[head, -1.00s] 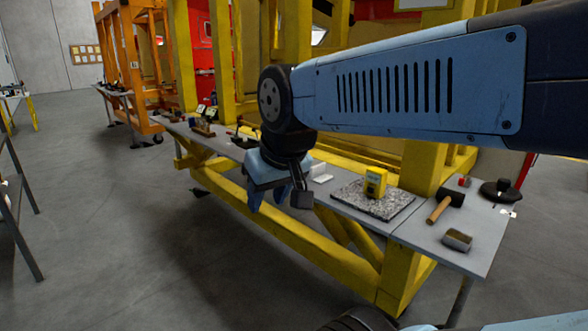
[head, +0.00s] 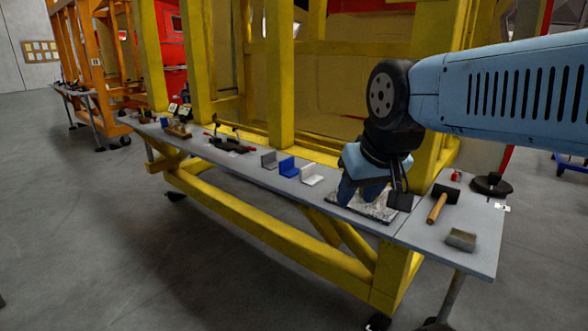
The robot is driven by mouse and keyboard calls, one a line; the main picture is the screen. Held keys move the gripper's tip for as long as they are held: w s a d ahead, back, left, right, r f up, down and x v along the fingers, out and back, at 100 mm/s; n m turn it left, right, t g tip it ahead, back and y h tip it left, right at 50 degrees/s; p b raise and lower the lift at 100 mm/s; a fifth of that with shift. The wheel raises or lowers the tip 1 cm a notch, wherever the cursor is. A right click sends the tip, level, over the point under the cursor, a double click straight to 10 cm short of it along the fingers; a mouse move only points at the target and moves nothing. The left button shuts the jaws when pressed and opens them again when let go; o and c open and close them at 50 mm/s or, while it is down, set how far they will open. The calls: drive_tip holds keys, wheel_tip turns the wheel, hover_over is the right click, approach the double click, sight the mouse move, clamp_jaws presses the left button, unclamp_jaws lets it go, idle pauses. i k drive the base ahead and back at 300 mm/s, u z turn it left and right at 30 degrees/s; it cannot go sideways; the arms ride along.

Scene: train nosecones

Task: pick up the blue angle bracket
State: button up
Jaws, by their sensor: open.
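The blue angle bracket (head: 288,167) stands on the narrow grey workbench (head: 232,160), in the row between a grey bracket (head: 269,160) on its left and a white bracket (head: 311,175) on its right. It is in full view and nothing touches it from above. My gripper (head: 360,196) hangs to the right of the brackets, in front of the speckled plate (head: 384,208) in the picture. Its blue fingers point down, open, with nothing seen between them. It hides most of the plate; the yellow device seen there earlier is hidden.
A wooden-handled mallet (head: 438,208), a brown block (head: 461,239) and a black round object (head: 491,186) lie at the bench's right end. Dark tools (head: 229,144) lie left of the brackets. Yellow frame posts (head: 280,75) rise behind the bench. The floor in front is clear.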

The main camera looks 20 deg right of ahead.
sight(287, 168)
drive_tip(key=z, duration=0.1)
drive_tip(key=i, duration=1)
drive_tip(key=u, duration=0.05)
